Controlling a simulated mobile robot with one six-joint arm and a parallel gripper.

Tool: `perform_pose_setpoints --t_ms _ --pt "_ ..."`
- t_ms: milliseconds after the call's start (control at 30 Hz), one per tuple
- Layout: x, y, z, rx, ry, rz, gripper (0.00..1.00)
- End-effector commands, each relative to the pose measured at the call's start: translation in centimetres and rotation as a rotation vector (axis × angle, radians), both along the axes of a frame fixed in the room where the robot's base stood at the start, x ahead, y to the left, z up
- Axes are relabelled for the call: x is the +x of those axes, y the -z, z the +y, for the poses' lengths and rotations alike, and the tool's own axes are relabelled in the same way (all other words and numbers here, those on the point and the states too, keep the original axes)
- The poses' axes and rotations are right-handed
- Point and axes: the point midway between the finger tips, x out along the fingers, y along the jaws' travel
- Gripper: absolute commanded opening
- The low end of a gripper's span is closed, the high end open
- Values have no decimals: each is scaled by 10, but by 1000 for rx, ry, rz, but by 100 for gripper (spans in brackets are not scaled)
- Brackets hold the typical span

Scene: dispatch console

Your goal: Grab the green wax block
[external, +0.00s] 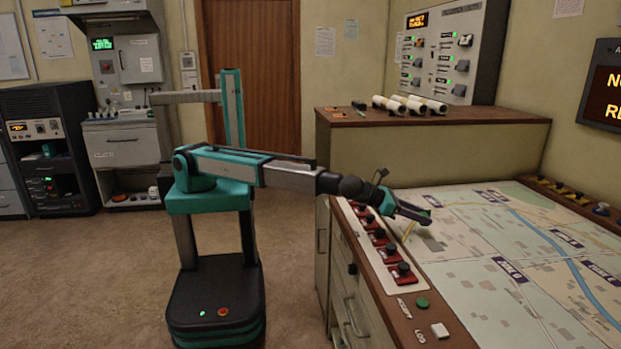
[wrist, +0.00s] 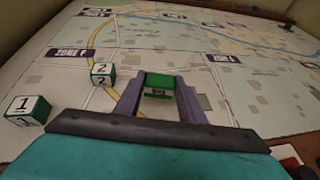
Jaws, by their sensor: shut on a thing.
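The green wax block (wrist: 158,84) sits between the two fingers of my gripper (wrist: 160,92) in the wrist view. It has a green top and a pale label on the side facing the camera. My gripper is shut on it. In the external view my gripper (external: 412,213) is low over the near left part of the map table, with a bit of green at its tip. I cannot tell whether the block touches the map.
Cubes marked 2 (wrist: 103,74) and 1 (wrist: 28,110) stand left of my gripper on the map (external: 480,240). Red-based knobs (external: 403,273), a green button (external: 422,302) and a white button (external: 440,330) line the console edge. Paper rolls (external: 410,104) lie on the cabinet behind.

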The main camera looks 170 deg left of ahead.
Motion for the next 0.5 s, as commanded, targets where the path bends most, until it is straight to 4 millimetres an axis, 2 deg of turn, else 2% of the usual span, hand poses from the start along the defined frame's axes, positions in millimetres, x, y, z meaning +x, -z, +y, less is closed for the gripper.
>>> perform_pose_setpoints --t_ms 33,300,500 --pt "0 -9 0 3 1 -2 14" --pt "0 -48 0 2 1 -2 14" --pt "0 -63 0 1 0 1 14"
